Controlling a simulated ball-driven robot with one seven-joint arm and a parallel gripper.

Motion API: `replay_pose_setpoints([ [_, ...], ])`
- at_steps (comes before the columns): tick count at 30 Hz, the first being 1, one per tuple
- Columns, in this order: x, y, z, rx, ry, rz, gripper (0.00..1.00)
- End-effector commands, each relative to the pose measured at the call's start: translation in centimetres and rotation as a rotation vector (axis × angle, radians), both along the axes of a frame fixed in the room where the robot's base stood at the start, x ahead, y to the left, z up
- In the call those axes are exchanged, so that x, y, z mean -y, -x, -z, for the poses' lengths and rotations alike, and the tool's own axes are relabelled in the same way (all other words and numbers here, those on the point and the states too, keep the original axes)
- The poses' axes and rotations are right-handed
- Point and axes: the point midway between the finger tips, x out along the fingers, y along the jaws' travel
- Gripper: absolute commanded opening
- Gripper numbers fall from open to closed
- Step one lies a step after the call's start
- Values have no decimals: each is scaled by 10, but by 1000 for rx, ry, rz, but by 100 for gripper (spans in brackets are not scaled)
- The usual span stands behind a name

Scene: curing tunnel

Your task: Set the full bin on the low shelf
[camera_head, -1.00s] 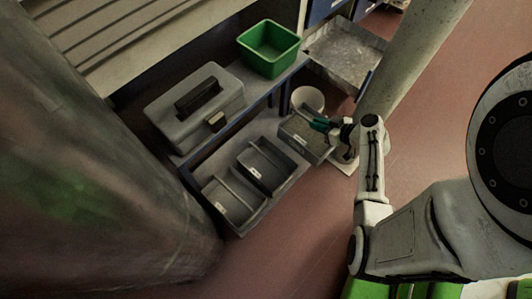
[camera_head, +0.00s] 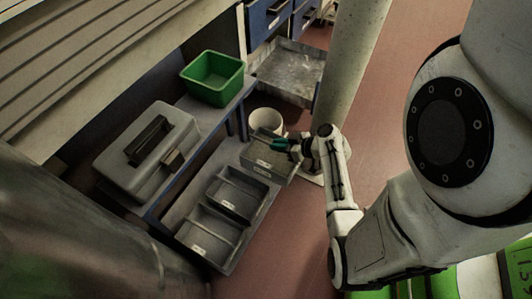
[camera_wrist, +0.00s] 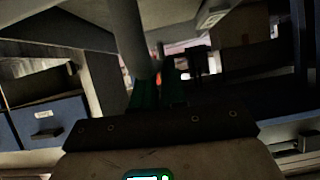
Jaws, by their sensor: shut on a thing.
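A grey bin (camera_head: 265,162), filled near its rim with something grey, is at the far end of the low shelf (camera_head: 183,207). I cannot tell whether it rests on the shelf or hangs just above it. My gripper (camera_head: 281,145), with teal fingers, is shut on the bin's right far edge. Two grey bins stand in a row on the shelf, a far one (camera_head: 243,192) and a near one (camera_head: 208,232); both look empty. In the wrist view my fingers (camera_wrist: 159,94) show, dark green; the held bin is hard to make out.
On the level above are a grey toolbox (camera_head: 147,155) and a green bin (camera_head: 213,78). A white bucket (camera_head: 265,121) stands just behind the held bin. A pale pillar (camera_head: 350,75) rises close beyond my gripper. Red floor right of the shelf is open.

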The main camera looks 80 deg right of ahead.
Motion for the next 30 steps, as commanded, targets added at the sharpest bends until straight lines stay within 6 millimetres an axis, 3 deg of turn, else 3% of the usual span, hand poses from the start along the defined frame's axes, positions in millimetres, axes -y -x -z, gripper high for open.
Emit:
replay_pose_setpoints([
  [6,18,-27,36,2,0,1,0],
  [12,26,-40,51,2,1,1,0],
  [17,28,-44,57,2,1,1,0],
  [25,31,-48,92,2,1,2,0],
  [30,31,-49,92,2,1,1,0],
])
